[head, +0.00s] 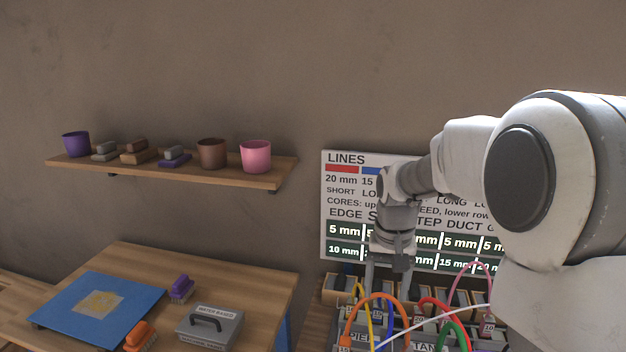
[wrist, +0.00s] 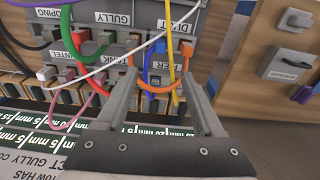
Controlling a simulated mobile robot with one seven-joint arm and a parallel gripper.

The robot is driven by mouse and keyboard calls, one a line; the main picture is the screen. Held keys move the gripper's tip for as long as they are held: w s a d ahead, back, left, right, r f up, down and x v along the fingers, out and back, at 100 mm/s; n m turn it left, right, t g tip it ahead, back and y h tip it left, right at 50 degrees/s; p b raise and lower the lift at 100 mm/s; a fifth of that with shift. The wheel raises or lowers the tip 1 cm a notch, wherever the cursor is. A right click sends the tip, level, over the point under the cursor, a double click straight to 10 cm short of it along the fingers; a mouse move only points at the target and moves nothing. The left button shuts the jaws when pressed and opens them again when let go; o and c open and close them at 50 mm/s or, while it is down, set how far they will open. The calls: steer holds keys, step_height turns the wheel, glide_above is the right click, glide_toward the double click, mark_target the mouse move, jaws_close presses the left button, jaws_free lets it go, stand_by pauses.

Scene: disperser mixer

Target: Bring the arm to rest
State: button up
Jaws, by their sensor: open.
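My arm reaches in from the right of the head view, and my gripper (head: 384,280) points down in front of the lettered board (head: 345,210). Its two fingers are apart, above the back of a rack of labelled blocks with coloured cables. In the wrist view my gripper (wrist: 163,82) is open, with both fingers spread. An orange cable (wrist: 150,88) shows between the fingertips, its ends plugged into blocks. I cannot tell whether the fingers touch it. Nothing appears held.
Yellow (head: 358,292), red, green, pink and white cables loop up around my gripper. A wooden table (head: 255,275) at left bears a blue mat (head: 60,305), brushes and a grey case (head: 209,328). A wall shelf (head: 75,163) holds pots and blocks. Open air lies between shelf and table.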

steer(key=s+a+r+n+t, duration=0.1)
steer(key=s+r, duration=0.3)
steer(key=s, duration=0.7)
steer(key=s+a+r+n+t, duration=0.1)
steer(key=s+r+t, duration=0.3)
steer(key=s, duration=0.7)
steer(key=shift+s+r+n, duration=0.15)
steer(key=shift+r+n, duration=0.15)
steer(key=shift+r, duration=0.2)
